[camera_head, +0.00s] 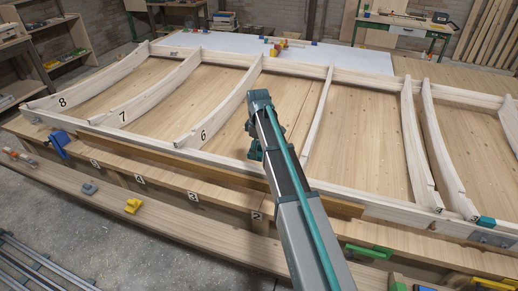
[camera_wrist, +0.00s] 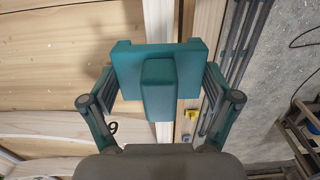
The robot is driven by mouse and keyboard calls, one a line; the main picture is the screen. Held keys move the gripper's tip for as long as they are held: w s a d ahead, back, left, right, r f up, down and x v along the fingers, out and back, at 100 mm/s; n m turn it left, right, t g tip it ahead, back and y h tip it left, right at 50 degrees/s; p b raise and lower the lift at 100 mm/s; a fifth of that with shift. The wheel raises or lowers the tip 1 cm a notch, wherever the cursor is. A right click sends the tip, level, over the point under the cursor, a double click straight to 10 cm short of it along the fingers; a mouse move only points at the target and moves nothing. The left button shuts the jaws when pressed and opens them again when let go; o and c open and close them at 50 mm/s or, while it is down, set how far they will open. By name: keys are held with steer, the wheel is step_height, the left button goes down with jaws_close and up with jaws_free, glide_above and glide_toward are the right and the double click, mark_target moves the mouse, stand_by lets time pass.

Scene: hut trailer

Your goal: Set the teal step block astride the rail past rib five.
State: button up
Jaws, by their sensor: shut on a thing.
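The teal step block (camera_wrist: 157,80) is held in my gripper (camera_wrist: 160,95) in the wrist view, a finger on each side of it. Its wide plate and raised middle part show. The pale front rail (camera_wrist: 159,20) runs beneath the block, which hides part of it; I cannot tell whether they touch. In the head view my gripper (camera_head: 256,145) is over the frame near the front rail (camera_head: 228,157), right of the rib marked 6 (camera_head: 228,108). The held block is hard to make out there. The rib (camera_head: 319,112) right of my gripper shows no readable number.
Ribs marked 7 (camera_head: 150,98) and 8 (camera_head: 90,88) stand left.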

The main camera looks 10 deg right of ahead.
steer(key=b, duration=0.3)
glide_above(259, 169)
steer(key=shift+a+f, duration=0.1)
steer(key=shift+f, duration=2.2)
steer(key=shift+f, duration=0.25)
steer(key=shift+f, duration=0.6)
steer(key=shift+f+b, duration=0.7)
steer(key=shift+f, duration=1.05)
steer(key=o, duration=1.1)
steer(key=shift+r, duration=0.1)
step_height(259, 169, up, 12)
steer(key=shift+f, duration=0.1)
